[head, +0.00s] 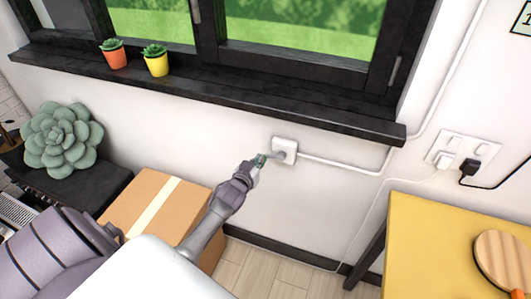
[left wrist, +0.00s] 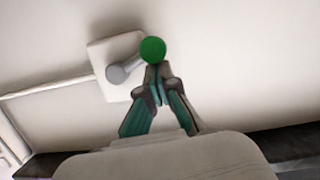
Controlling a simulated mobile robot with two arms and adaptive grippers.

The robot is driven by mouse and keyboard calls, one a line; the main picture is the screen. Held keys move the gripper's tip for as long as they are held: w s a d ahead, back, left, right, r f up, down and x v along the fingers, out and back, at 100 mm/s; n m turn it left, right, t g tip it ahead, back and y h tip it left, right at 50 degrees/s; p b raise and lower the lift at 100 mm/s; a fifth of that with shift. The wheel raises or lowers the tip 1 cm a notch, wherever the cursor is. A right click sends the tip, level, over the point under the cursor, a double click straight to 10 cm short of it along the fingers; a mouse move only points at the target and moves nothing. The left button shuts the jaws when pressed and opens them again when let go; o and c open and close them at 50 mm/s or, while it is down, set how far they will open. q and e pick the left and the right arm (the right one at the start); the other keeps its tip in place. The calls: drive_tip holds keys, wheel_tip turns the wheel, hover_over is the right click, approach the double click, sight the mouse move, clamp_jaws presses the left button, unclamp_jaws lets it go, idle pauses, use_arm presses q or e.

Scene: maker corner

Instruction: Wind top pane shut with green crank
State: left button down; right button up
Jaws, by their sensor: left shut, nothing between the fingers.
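The crank is mounted on a small white wall box (head: 285,146) below the window sill. Its grey arm (left wrist: 122,72) points toward a round green knob (left wrist: 152,50). My left gripper (left wrist: 155,82) is shut and empty, its fingertips right at the lower side of the knob in the left wrist view. I cannot tell whether they touch it. In the head view my left gripper (head: 258,164) covers part of the knob. The dark-framed window (head: 300,62) is cut off at the top, so the top pane cannot be made out. My right gripper is not in view.
An orange pot (head: 115,56) and a yellow pot (head: 157,64) stand on the black sill (head: 240,95). A cardboard box (head: 150,200) is below my left arm. A yellow table (head: 430,245) stands right. A white cable (head: 335,165) runs from the wall box.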

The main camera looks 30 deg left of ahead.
use_arm(q)
wheel_tip(320, 180, down, 3)
drive_tip(key=n, duration=0.1)
drive_tip(key=n+h, duration=0.1)
drive_tip(key=shift+d+r+n+b, duration=0.1)
drive_tip(key=shift+r+n+b, duration=0.1)
drive_tip(key=shift+n+b, duration=0.1)
drive_tip(key=shift+f, duration=0.1)
idle(0.3)
